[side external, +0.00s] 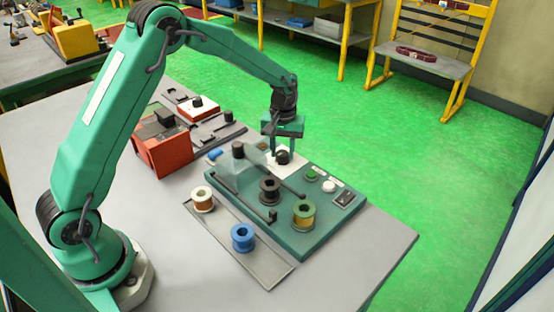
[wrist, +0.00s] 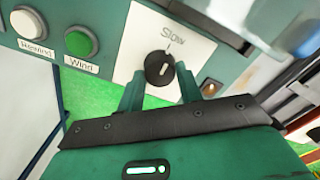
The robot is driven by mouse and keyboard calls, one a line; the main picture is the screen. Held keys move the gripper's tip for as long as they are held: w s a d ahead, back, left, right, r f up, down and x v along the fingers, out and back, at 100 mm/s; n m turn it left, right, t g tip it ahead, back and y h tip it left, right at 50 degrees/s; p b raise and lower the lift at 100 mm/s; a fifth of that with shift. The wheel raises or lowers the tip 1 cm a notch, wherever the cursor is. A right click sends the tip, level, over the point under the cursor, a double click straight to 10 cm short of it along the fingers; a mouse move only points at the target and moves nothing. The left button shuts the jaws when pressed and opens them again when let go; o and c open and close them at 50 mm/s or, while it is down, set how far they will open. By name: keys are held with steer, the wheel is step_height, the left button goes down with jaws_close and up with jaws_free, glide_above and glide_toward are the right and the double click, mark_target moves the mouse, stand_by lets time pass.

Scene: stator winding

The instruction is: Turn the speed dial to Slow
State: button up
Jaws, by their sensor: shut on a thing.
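The speed dial (wrist: 159,68) is a round black knob with a short pale mark on its face, on a white plate (wrist: 205,45) in the wrist view. The word Slow is printed above the knob, with a thin line between them. The knob's mark runs roughly up and down in that view; its exact heading is hard to tell. My gripper (wrist: 161,82) has its two green fingers on either side of the knob and is shut on it. In the side view the dial (side external: 283,157) sits at the back of the green winding base, under my gripper (side external: 279,149).
A green button (wrist: 79,41) labelled Wind and a white button (wrist: 30,21) are beside the plate. A small amber lamp (wrist: 210,88) is at its other side.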

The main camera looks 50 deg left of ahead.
mark_target(282, 152)
steer(key=shift+r+n, duration=0.1)
steer(key=shift+n, duration=0.2)
steer(key=o, duration=1)
steer(key=shift+r, duration=0.1)
steer(key=shift+r, duration=3.75)
